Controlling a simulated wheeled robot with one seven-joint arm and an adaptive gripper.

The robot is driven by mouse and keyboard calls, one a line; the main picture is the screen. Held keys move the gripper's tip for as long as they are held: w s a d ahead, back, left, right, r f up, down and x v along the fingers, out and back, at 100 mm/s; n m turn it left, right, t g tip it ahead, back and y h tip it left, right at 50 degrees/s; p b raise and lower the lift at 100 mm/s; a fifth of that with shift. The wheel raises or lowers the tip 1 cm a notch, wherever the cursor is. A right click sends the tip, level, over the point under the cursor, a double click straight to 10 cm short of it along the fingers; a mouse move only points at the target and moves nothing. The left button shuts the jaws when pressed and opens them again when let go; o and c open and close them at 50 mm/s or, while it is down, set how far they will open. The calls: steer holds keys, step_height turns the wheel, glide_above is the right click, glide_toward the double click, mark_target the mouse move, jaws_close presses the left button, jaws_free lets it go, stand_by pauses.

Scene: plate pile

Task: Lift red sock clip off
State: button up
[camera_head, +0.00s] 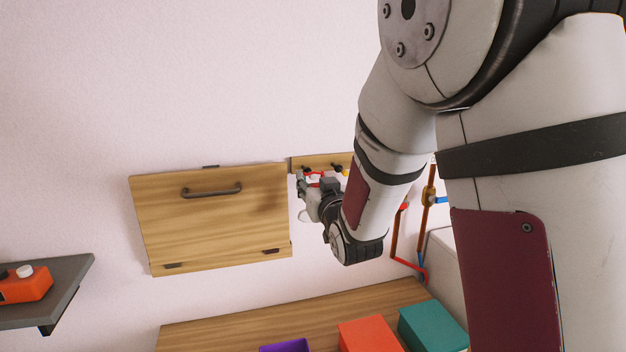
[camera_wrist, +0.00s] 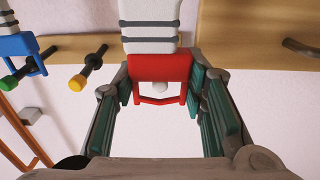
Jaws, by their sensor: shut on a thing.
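The red sock clip (camera_wrist: 160,66) is in the middle of the wrist view, with a white and grey striped sock (camera_wrist: 150,22) at it. A white round peg tip (camera_wrist: 159,87) shows inside the clip's open loop. I cannot tell whether the loop is free of the peg. My gripper (camera_wrist: 160,84) is shut on the clip, its green pads at the clip's two sides. In the head view my gripper (camera_head: 312,184) is at the small wooden peg board (camera_head: 298,162), and a little red of the clip (camera_head: 314,173) shows there.
A blue clip (camera_wrist: 18,46) with another sock is at left in the wrist view, near yellow-tipped (camera_wrist: 77,82) and green-tipped (camera_wrist: 9,85) pegs. A wooden cabinet (camera_head: 220,235) is left of my gripper. Orange (camera_head: 368,335) and teal (camera_head: 432,325) boxes stand on the counter (camera_head: 250,320) below.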

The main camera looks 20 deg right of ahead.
steer(key=shift+s+p, duration=0.5)
steer(key=shift+s, duration=0.95)
